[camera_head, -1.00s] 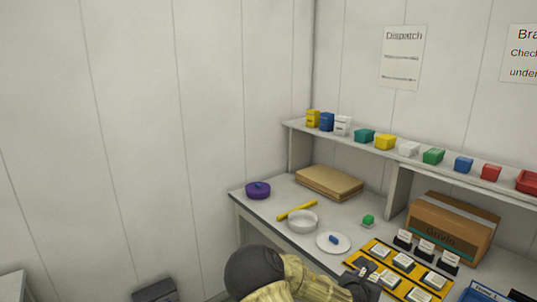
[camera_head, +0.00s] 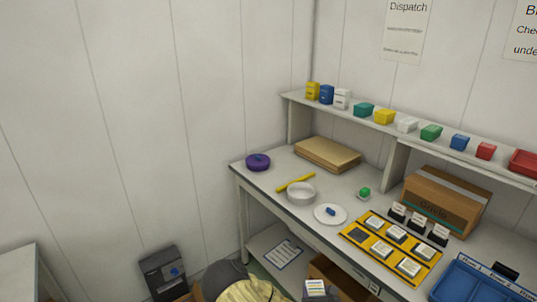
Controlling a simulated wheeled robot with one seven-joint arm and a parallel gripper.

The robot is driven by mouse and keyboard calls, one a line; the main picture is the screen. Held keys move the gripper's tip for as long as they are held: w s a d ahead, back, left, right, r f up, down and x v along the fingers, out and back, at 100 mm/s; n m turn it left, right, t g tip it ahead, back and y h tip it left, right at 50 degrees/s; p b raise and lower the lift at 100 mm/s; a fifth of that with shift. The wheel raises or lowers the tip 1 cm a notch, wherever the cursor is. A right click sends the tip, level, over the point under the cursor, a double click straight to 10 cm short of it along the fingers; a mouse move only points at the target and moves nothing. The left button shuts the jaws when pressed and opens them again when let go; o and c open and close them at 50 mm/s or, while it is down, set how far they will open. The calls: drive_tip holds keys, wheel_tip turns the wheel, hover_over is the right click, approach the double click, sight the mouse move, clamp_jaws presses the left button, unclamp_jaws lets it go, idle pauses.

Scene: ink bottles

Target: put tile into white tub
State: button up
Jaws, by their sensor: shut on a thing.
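A small white tub (camera_head: 407,125) stands on the raised shelf, between a yellow tub (camera_head: 385,117) and a green tub (camera_head: 431,132). A yellow board (camera_head: 435,253) on the bench holds several white-topped tiles, one of them a tile (camera_head: 396,234) in the back row. The board's left front place (camera_head: 357,235) is dark and bare. Part of my arm shows at the bottom edge. My gripper cannot be made out, so what it holds is hidden.
A round white bowl (camera_head: 301,194), a yellow stick (camera_head: 296,182), a white plate (camera_head: 322,219) and a purple round container (camera_head: 258,162) are on the bench. A cardboard box (camera_head: 445,205) stands under the shelf. A blue tray (camera_head: 466,283) lies at right. The shelf front is unobstructed.

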drive_tip(key=shift+d, duration=0.1)
drive_tip(key=s+f, duration=0.4)
drive_tip(key=f, duration=0.1)
drive_tip(key=shift+s+f, duration=0.15)
drive_tip(key=shift+f, duration=0.1)
idle(0.4)
